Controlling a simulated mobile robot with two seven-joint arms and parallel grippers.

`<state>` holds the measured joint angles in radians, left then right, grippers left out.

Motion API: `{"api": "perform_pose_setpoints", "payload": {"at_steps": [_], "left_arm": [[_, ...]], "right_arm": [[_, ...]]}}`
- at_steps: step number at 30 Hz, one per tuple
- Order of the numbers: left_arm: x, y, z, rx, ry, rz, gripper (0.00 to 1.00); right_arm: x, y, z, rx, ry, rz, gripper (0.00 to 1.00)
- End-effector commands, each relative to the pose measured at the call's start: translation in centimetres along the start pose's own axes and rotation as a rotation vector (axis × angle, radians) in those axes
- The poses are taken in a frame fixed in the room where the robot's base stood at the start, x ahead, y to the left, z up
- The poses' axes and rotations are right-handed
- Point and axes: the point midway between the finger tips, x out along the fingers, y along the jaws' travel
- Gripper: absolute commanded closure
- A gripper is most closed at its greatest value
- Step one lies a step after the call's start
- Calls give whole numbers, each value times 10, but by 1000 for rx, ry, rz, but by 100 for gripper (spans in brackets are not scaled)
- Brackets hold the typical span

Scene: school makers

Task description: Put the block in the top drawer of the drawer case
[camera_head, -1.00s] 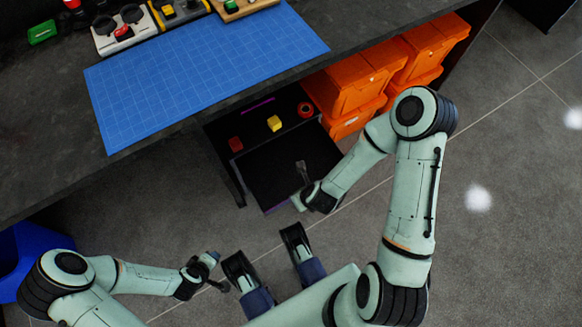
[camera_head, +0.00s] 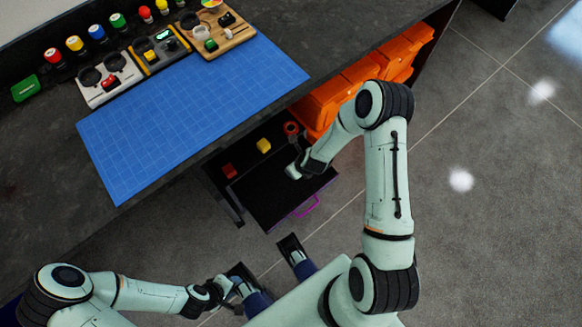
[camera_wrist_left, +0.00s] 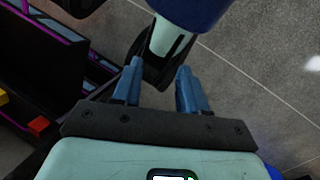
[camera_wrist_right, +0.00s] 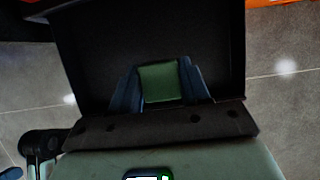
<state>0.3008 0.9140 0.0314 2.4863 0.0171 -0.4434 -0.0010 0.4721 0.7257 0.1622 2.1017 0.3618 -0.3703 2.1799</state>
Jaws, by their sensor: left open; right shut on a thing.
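My right gripper (camera_head: 297,158) is shut on a green block (camera_wrist_right: 160,82), seen between its fingers in the right wrist view. In the head view the block is hidden. This gripper is over the open black drawer (camera_head: 262,205) of the drawer case under the table. The drawer has a purple handle (camera_head: 306,207) at its front, and its dark floor fills much of the right wrist view (camera_wrist_right: 190,35). My left gripper (camera_head: 226,286) is open and empty, low at the left, away from the drawer; its spread fingers show in the left wrist view (camera_wrist_left: 158,88).
A red block (camera_head: 229,170), yellow block (camera_head: 263,146) and red ring (camera_head: 291,128) sit behind the drawer, under the table edge. Orange bins (camera_head: 335,98) stand right of them. Above are the dark table (camera_head: 50,180) and blue mat (camera_head: 190,115). Floor is clear at right.

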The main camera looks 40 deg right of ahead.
Motion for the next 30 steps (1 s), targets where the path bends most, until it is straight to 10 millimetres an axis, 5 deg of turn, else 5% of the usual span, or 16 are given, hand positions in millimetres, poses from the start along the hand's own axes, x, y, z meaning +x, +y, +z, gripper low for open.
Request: {"api": "perform_pose_setpoints", "payload": {"at_steps": [9,24,30], "left_arm": [[22,-9,-38,-8,100,-4,57],[35,-16,-67,-15,177,-8,57],[34,-16,-70,-15,186,-8,57]], "right_arm": [[76,0,-32,1,2,0,83],[127,0,-53,0,0,-1,83],[129,0,-53,0,-3,-2,83]]}}
